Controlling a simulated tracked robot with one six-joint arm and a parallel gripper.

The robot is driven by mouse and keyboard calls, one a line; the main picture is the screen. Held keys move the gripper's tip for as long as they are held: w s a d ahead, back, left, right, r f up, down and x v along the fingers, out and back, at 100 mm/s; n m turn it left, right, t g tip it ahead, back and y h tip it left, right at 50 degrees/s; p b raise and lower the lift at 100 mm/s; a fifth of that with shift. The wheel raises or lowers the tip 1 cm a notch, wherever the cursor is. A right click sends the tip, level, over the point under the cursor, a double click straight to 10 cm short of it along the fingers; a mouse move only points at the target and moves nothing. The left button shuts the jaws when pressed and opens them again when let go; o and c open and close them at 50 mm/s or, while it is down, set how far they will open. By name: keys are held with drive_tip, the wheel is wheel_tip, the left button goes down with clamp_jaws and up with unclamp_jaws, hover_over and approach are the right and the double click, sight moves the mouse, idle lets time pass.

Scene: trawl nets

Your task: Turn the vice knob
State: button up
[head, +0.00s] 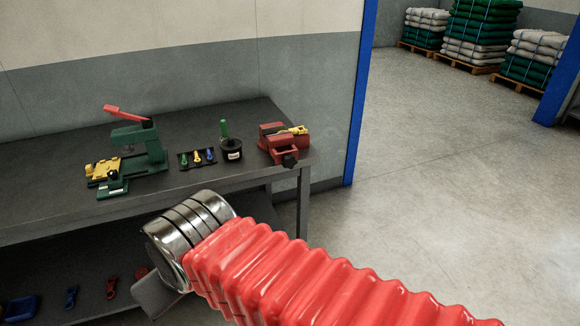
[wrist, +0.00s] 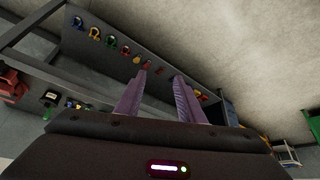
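The red vice (head: 270,139) sits at the right end of the dark workbench (head: 225,185). Its black knob (head: 289,160) is on the front side facing me, at the bench edge. A yellow piece (head: 298,130) lies across the top of the vice. The vice also shows at the left edge of the wrist view (wrist: 12,86), where I cannot make out the knob. My gripper (wrist: 159,75) has two purple-grey fingers apart with nothing between them. It is well away from the vice, low in front of the bench, and mostly hidden behind my arm in the head view.
A green press (head: 150,150) with a red lever, a small dark tray (head: 197,158) and a black round container (head: 231,150) stand left of the vice. The lower shelf (head: 90,285) holds several coloured shackles. The floor (head: 450,180) to the right is clear.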

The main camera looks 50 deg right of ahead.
drive_tip(key=shift+o, duration=0.7)
drive_tip(key=shift+w+d, duration=0.15)
drive_tip(key=o, duration=0.5)
drive_tip(key=w+d+m+t+h, duration=0.2)
drive_tip(key=w+d+m, duration=0.6)
drive_tip(key=w+d, duration=0.4)
drive_tip(key=shift+w+d+f+h, duration=0.2)
drive_tip(key=shift+d+f+h, duration=0.1)
drive_tip(key=shift+d+h, duration=0.3)
drive_tip(key=w+d+f+m+t+h, duration=0.1)
drive_tip(key=w+d+f+m, duration=0.2)
drive_tip(key=d, duration=0.5)
drive_tip(key=w+d+m+t+h, duration=0.1)
drive_tip(key=w+d+m+t, duration=0.1)
drive_tip(key=w+d+m, duration=0.4)
drive_tip(key=m+t+h, duration=0.4)
drive_tip(key=m+t, duration=0.1)
drive_tip(key=m, duration=1.1)
approach(290, 164)
drive_tip(key=v, duration=0.4)
drive_tip(key=shift+s+a+r, duration=0.1)
drive_tip(key=shift+s+a, duration=0.05)
drive_tip(key=shift+s, duration=0.2)
drive_tip(key=shift+w, duration=0.1)
drive_tip(key=x, duration=1.3)
drive_tip(key=shift+w+d, duration=0.25)
